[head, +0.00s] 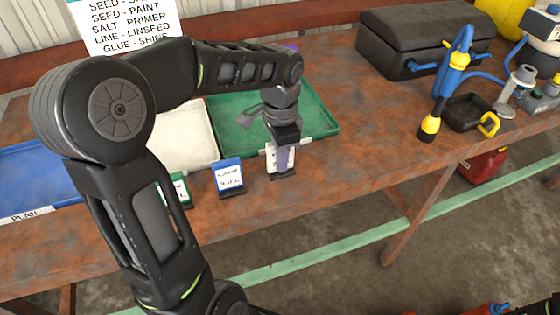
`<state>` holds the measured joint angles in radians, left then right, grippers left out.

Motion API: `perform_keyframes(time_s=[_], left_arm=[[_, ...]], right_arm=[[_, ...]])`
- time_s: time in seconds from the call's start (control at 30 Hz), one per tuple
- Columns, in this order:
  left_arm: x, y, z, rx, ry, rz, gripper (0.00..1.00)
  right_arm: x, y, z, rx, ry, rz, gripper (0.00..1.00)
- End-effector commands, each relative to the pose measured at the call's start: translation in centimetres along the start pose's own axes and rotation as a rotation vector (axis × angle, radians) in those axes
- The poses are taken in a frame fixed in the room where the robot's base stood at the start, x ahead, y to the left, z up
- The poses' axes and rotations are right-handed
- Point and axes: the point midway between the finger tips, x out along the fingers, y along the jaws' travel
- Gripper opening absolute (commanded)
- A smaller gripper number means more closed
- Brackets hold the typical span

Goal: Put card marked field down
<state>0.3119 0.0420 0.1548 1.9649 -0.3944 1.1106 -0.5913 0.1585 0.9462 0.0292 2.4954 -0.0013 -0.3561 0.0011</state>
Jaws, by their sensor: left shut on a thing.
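My left gripper (282,147) reaches down at the front of the green tray (322,128). It is shut on a small purple and white card (283,160) with a dark base. The fingers cover much of the card, so its word cannot be read. Its base is at or just above the tabletop; I cannot tell which. A blue-edged card (229,176) stands upright just left of it, with writing too small to read surely. A green-edged card (180,190) stands further left, partly hidden by my arm. My right gripper is not in view.
A blue tray (40,168) marked PLAN and a white tray (200,140) lie left of the green tray. A sign with a word list (125,22) stands behind. A black case (425,35), a blue-hosed tool and a small black pan (468,112) are right. The table front right of the card is clear.

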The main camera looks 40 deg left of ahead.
Motion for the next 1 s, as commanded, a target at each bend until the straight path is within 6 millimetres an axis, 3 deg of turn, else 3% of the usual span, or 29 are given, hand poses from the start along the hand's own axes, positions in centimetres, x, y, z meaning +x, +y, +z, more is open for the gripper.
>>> perform_keyframes(time_s=[0.13,0.5,0.53,0.77,1.0], left_arm=[[1.6,0.0,0.1,0.0,-0.001,0.0,0.0],[2.0,0.0,0.0,0.0,0.0,0.0,0.0],[2.0,0.0,0.0,0.0,0.0,0.0,0.15],[1.9,0.0,0.0,0.0,0.0,0.0,0.34],[1.9,0.0,0.0,0.0,0.0,0.0,0.36]], right_arm=[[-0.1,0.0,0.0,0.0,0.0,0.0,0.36],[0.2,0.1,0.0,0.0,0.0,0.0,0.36],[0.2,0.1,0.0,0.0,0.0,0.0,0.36],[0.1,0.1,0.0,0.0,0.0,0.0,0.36],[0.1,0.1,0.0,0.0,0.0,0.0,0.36]])
